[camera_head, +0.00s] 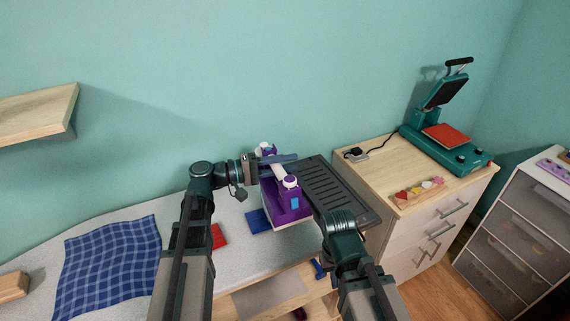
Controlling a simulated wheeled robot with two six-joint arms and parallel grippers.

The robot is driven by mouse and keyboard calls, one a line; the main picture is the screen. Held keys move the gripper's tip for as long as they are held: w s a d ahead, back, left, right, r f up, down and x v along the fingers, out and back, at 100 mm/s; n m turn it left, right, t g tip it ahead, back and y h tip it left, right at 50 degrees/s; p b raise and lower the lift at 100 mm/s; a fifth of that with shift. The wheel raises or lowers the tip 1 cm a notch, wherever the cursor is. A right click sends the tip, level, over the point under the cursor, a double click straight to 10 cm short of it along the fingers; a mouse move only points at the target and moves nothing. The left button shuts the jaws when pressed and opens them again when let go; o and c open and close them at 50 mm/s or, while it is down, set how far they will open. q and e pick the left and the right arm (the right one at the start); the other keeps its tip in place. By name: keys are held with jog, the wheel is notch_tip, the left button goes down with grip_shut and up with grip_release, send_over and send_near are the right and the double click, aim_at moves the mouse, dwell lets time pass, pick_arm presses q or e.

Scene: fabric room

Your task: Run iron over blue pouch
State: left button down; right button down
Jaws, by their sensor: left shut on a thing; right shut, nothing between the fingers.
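The purple and white iron (287,207) is over the right part of the grey ironing surface (140,220). My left gripper (278,163) is shut on the iron's handle. The blue pouch (257,221) lies flat just left of the iron, which may hide part of it. A red pouch (218,237) lies further left, partly behind my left arm. I cannot tell whether the iron touches the surface. My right gripper (309,197) is shut and empty just right of the iron, partly hidden.
A dark ribbed rest (335,190) is right of the iron. A blue checkered cloth (110,265) lies at left, beside a wooden block (12,286). A wooden cabinet (430,225) at right bears a teal heat press (440,130).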

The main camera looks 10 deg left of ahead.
pick_arm(q)
jog(key=shift+r+p, duration=1.3)
jog(key=shift+r, duration=0.25)
notch_tip(320, 180, up, 2)
jog(key=shift+r+p, duration=0.1)
jog(key=shift+p, duration=0.95)
